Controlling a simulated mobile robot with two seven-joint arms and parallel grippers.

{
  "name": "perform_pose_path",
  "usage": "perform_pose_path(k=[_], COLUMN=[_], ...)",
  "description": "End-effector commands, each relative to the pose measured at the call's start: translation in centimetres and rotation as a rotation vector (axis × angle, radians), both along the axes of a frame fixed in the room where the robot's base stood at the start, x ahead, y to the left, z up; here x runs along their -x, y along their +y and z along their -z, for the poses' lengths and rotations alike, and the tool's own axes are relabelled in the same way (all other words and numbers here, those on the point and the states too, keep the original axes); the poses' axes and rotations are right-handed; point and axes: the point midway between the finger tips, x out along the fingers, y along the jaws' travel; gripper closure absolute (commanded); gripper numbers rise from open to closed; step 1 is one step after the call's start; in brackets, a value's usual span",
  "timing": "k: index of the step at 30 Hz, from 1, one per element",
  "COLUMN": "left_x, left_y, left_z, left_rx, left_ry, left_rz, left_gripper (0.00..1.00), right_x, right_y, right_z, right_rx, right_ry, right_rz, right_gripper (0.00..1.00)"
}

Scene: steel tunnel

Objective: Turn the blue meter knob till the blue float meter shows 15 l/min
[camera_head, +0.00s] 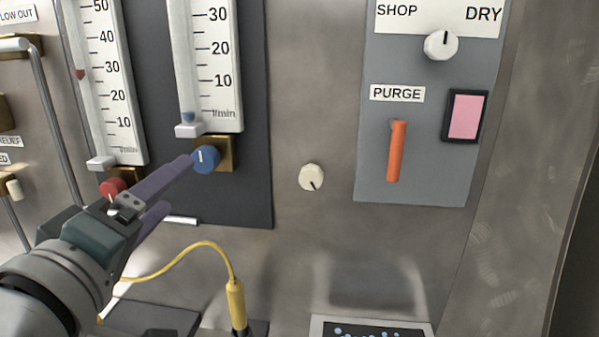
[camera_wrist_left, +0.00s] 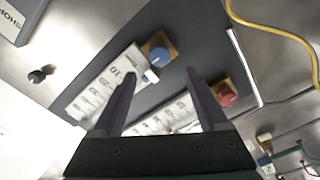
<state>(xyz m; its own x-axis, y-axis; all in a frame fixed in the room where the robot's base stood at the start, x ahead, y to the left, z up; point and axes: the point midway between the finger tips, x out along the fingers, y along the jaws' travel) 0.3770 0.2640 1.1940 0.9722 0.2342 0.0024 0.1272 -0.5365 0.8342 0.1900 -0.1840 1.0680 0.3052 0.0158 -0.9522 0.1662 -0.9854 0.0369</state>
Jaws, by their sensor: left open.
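The blue meter knob (camera_head: 207,159) sits on a brass block below the blue float meter (camera_head: 215,113). Its white pointer mark points nearly straight up. The blue float (camera_head: 187,117) is at the bottom of its tube, below the 10 mark. My left gripper (camera_head: 181,181) is open and empty. In the head view its upper fingertip lies just left of the blue knob; contact cannot be told. In the left wrist view the blue knob (camera_wrist_left: 160,57) appears beyond the fingertips, roughly between them (camera_wrist_left: 160,72). My right gripper is not in view.
A red knob (camera_head: 113,187) and red meter (camera_head: 108,105) are to the left, close to my left gripper. A cream knob (camera_head: 311,177), an orange lever (camera_head: 397,150) and a pink switch (camera_head: 466,117) are to the right. A yellow cable (camera_head: 208,244) hangs below.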

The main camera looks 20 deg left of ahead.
Motion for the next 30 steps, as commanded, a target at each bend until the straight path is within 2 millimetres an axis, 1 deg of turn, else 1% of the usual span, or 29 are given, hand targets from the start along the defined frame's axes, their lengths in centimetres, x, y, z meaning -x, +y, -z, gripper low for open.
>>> perform_pose_path(k=[2,9,12,15,19,26,27,30], left_x=[-1.3,-5.6,-7.0,-7.9,-8.5,-8.5,-8.5,-8.5], left_y=[0.3,1.3,1.7,1.9,2.0,2.0,2.0,2.0], left_z=[-0.4,-0.3,-0.2,-0.1,-0.1,-0.1,-0.1,-0.1], left_rx=[-0.001,-0.003,-0.003,-0.002,-0.002,-0.002,-0.002,-0.002], left_ry=[-0.002,0.0,0.001,0.003,0.003,0.003,0.003,0.003], left_rz=[0.0,0.001,0.001,0.001,0.001,0.001,0.001,0.001], left_gripper=[0.23,0.23,0.23,0.23,0.23,0.23,0.26,0.37], right_x=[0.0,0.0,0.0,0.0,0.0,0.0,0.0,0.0], right_y=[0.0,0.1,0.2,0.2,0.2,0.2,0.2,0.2], right_z=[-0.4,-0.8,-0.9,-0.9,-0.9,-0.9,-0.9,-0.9], right_rx=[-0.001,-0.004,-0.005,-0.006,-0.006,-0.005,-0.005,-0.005], right_ry=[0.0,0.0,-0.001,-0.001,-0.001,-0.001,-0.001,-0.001], right_rz=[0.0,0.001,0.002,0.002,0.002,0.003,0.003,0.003], right_gripper=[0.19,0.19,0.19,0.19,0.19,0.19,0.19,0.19])
